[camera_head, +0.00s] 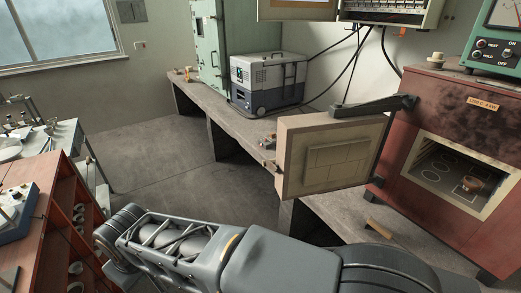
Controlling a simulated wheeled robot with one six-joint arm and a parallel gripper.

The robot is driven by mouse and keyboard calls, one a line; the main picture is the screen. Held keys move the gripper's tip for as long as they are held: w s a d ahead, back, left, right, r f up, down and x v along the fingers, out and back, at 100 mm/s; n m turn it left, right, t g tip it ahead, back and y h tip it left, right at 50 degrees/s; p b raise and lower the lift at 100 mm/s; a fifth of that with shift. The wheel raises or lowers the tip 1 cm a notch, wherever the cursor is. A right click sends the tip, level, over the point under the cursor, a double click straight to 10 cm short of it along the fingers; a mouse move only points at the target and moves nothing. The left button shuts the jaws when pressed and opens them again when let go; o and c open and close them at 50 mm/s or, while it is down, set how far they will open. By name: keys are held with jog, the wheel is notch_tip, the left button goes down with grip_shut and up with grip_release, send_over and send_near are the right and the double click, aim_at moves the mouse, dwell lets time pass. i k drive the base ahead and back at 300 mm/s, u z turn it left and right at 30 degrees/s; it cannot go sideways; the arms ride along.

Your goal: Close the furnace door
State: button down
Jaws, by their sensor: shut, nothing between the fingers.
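The red furnace (416,112) stands on the bench at the right. Its front opening shows a dark chamber with ring shapes on the floor and a small brown cup (472,184) inside. The furnace door (288,168) is a thick beige slab with a brick-lined inner face. It stands wide open, swung out to the left of the opening on a dark hinge arm (375,106). My arm crosses the bottom of the view, in front of and below the door. My gripper is not visible.
A grey wheeled cooler box (268,80) and a green cabinet (207,48) stand farther back along the bench (212,112). A small wooden piece (378,226) lies on the bench below the opening. An orange shelf (60,235) is at the left. The floor (160,165) between is clear.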

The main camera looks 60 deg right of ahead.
aim_at(341, 148)
jog(key=z, duration=0.5)
jog(key=i, duration=1.1)
jog(key=z, duration=1.35)
jog(key=i, duration=0.45)
jog(key=z, duration=0.35)
